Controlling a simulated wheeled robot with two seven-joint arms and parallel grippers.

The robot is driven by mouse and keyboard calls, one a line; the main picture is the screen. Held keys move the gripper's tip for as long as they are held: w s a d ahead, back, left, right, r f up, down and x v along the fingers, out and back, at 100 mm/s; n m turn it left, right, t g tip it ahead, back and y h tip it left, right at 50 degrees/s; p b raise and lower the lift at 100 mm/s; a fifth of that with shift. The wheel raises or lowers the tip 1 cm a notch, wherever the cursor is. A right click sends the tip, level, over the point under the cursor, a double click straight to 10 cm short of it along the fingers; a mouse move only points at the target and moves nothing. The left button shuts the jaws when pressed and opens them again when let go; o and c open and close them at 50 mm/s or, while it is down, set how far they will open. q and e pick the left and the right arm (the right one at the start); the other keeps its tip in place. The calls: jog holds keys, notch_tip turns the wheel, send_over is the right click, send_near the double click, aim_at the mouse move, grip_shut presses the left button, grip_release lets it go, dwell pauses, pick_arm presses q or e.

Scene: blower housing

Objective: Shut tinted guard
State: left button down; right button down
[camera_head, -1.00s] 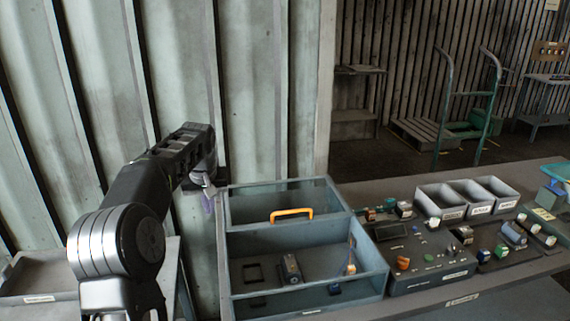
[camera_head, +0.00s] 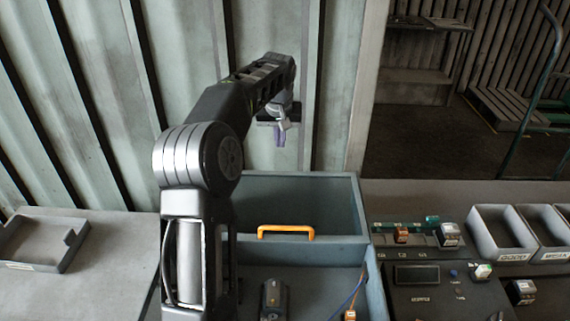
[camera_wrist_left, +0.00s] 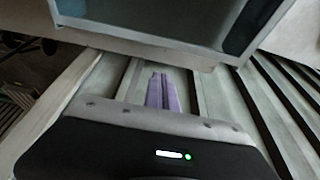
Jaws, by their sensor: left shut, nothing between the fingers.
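A blue-grey box (camera_head: 376,290) stands on the bench below my left arm. Its rear part shows a dark tinted panel (camera_head: 300,208), which looks like the guard, with an orange handle (camera_head: 286,231) along its front side. The front part of the box is uncovered and shows parts inside. My left gripper (camera_head: 281,138), with purple fingers, is shut and empty, held up beyond the rear edge of the box near the wall. In the left wrist view the fingers (camera_wrist_left: 161,92) point toward the box rim (camera_wrist_left: 140,42), apart from it. My right gripper is out of view.
A dark control panel (camera_head: 420,301) and small grey bins (camera_head: 500,254) stand right of the box. A grey tray (camera_head: 40,264) lies on the left. A ribbed metal wall (camera_head: 180,60) rises close behind my left gripper.

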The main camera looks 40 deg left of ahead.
pick_arm(q)
jog(key=x, duration=1.1)
jog(key=s+d, duration=0.2)
jog(key=s, duration=0.1)
jog(key=shift+d+r, duration=0.3)
jog(key=shift+r, duration=0.1)
jog(key=shift+s, duration=0.1)
jog(key=shift+f, duration=0.1)
